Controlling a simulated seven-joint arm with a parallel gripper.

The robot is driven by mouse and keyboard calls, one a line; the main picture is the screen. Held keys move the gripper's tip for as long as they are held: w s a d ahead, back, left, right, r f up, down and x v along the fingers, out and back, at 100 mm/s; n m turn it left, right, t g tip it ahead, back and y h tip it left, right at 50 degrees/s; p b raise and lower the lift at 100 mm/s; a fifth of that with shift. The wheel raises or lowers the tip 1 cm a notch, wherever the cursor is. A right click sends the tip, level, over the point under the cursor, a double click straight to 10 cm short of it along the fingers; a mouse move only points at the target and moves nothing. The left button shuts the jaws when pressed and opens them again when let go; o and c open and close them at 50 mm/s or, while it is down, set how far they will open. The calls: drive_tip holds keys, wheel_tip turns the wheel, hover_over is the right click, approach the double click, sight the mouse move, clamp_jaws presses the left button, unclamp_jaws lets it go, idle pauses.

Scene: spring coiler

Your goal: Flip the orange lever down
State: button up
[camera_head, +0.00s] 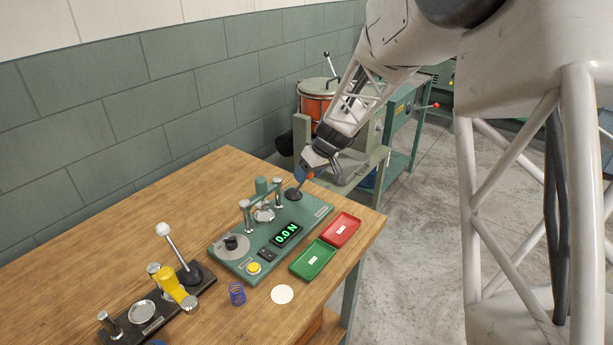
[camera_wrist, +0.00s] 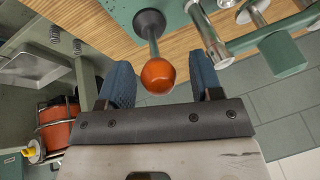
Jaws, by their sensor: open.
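The orange lever is a ball knob (camera_wrist: 158,76) on a short grey stem rising from a round dark base (camera_wrist: 150,22) on the green tester plate. In the wrist view the knob lies between the two blue fingers of my gripper (camera_wrist: 164,82), which are apart with gaps on both sides. In the head view a little of the orange knob (camera_head: 310,174) shows at the tip of my gripper (camera_head: 318,168), above the dark base (camera_head: 293,194) at the plate's far right corner. The stem stands up. I cannot tell whether a finger touches the knob.
The green tester (camera_head: 228,262) has posts, a yellow button and a display reading 0.0 N. Green (camera_head: 296,267) and red (camera_head: 350,222) trays lie to its right. A white-knobbed lever fixture (camera_head: 165,231), blue spring (camera_head: 237,293) and white disc (camera_head: 282,294) are nearer.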

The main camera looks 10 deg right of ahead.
drive_tip(key=v, duration=0.6)
drive_tip(key=shift+s+d+r, duration=0.1)
idle(0.3)
drive_tip(key=s+d+r+m+h, duration=0.1)
drive_tip(key=s+r+m, duration=0.1)
drive_tip(key=s, duration=1.2)
drive_tip(key=s+d+r+m+h, duration=0.1)
drive_tip(key=s+r, duration=0.3)
drive_tip(key=s, duration=1)
drive_tip(key=s+d+r+m+h, duration=0.2)
drive_tip(key=s+m+h, duration=0.1)
drive_tip(key=s, duration=1.1)
drive_tip(key=shift+r+m+t, duration=0.3)
drive_tip(key=shift+r+m, duration=0.1)
drive_tip(key=shift+m, duration=0.1)
drive_tip(key=shift+s, duration=0.1)
